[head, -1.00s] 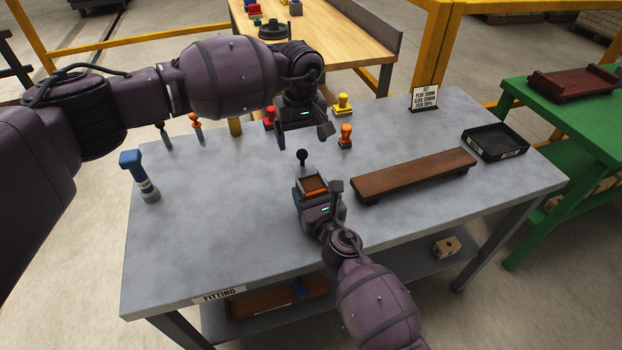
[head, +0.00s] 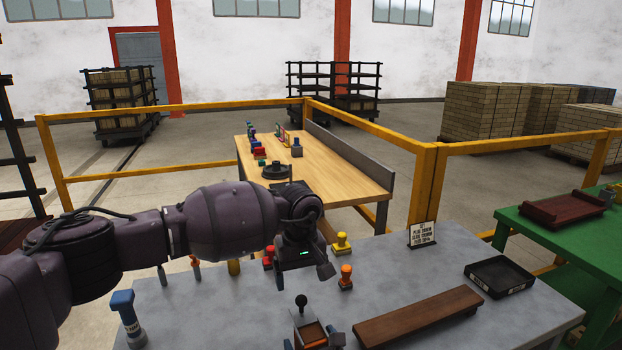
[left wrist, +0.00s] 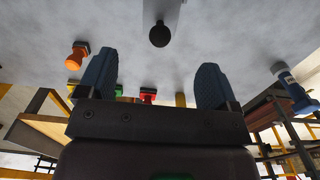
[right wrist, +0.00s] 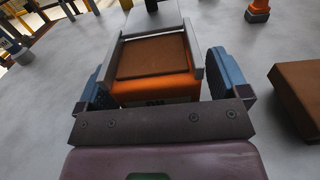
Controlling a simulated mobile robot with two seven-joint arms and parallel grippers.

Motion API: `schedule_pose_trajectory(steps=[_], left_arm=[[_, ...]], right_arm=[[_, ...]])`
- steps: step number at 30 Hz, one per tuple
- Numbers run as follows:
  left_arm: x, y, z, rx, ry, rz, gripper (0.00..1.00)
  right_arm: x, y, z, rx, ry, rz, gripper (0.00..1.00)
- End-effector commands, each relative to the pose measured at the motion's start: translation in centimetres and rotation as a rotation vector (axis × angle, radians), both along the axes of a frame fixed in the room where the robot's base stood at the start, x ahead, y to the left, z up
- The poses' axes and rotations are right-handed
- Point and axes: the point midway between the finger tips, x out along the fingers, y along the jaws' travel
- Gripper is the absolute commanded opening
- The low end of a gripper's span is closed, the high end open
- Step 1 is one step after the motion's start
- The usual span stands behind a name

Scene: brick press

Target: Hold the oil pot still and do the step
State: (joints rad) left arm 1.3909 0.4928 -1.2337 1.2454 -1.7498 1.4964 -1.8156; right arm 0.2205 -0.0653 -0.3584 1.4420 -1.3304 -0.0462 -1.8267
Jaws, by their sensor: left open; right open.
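I cannot tell for sure which thing is the oil pot. A small grey fixture (head: 300,327) with a black ball-topped lever (head: 301,300) stands at the table's near middle. In the right wrist view it holds an orange block with a brown top (right wrist: 152,60). My right gripper (right wrist: 160,78) is open, its blue fingers on either side of the block; contact is unclear. My left gripper (head: 302,268) is open and empty above the table, beyond the lever. The ball (left wrist: 160,34) shows ahead of its fingers in the left wrist view.
Yellow (head: 341,243), orange (head: 346,277) and red (head: 268,256) knobbed pieces stand near my left gripper. A blue-topped piece (head: 125,315) stands left. A brown board (head: 420,315), black tray (head: 499,276) and sign (head: 422,234) occupy the right side.

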Motion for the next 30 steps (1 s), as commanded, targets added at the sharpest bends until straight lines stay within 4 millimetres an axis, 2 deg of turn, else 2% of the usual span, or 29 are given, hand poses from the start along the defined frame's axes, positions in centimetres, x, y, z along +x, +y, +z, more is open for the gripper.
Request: schedule_pose_trajectory(steps=[8,15,21,30], left_arm=[[0.0,0.0,0.0,0.0,0.0,0.0,0.85],[0.0,0.0,0.0,0.0,0.0,0.0,0.85],[0.0,0.0,0.0,0.0,0.0,0.0,0.85],[0.0,0.0,0.0,0.0,0.0,0.0,0.85]], right_arm=[[-2.1,-1.0,-0.1,-0.003,0.0,0.0,0.93],[-6.5,-2.7,-0.1,-0.001,0.002,0.0,0.93],[-9.5,-3.9,-0.1,-0.001,0.002,0.0,0.93],[-11.1,-4.5,0.0,0.0,0.0,0.0,0.93]])
